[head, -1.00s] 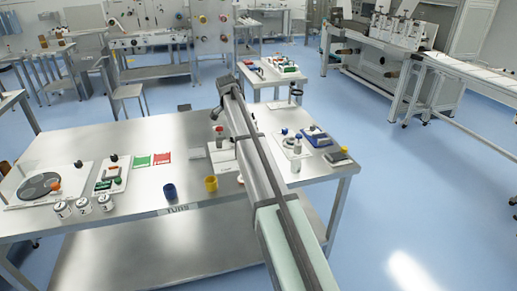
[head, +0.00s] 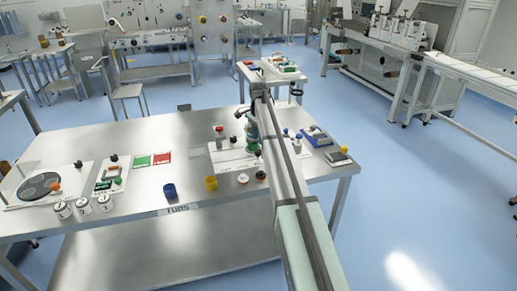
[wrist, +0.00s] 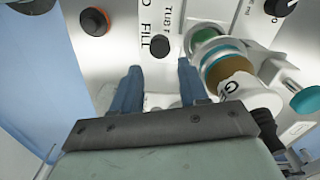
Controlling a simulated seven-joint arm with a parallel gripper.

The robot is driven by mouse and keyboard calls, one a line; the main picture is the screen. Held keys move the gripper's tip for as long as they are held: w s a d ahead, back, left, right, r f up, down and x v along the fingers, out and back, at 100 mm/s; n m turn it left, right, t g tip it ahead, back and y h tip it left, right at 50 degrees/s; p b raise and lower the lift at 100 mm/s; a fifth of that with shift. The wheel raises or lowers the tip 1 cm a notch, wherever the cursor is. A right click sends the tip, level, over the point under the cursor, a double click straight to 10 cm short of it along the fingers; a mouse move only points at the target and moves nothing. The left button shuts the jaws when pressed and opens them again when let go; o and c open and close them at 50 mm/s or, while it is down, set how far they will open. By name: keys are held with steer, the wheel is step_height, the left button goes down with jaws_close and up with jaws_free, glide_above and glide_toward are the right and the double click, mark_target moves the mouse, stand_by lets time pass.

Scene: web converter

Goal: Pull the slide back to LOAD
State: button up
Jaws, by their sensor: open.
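My gripper (wrist: 158,78) is open in the wrist view, its two blue fingers apart with nothing seen between them. They point at a white panel with a FILL label (wrist: 158,45). A small black knob (wrist: 160,46) stands by this label, just beyond the gap between the fingertips. To the right is a device with a green disc (wrist: 212,48) and a part marked G (wrist: 232,88). I cannot tell which part is the slide, and no LOAD mark is readable. In the head view my arm hides part of the white panel (head: 228,160).
On the steel table (head: 130,215) are a yellow cup (head: 211,184), a blue cup (head: 170,191) and several white jars.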

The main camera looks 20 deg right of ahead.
mark_target(258, 150)
steer(key=shift+f, duration=3.05)
jaws_close()
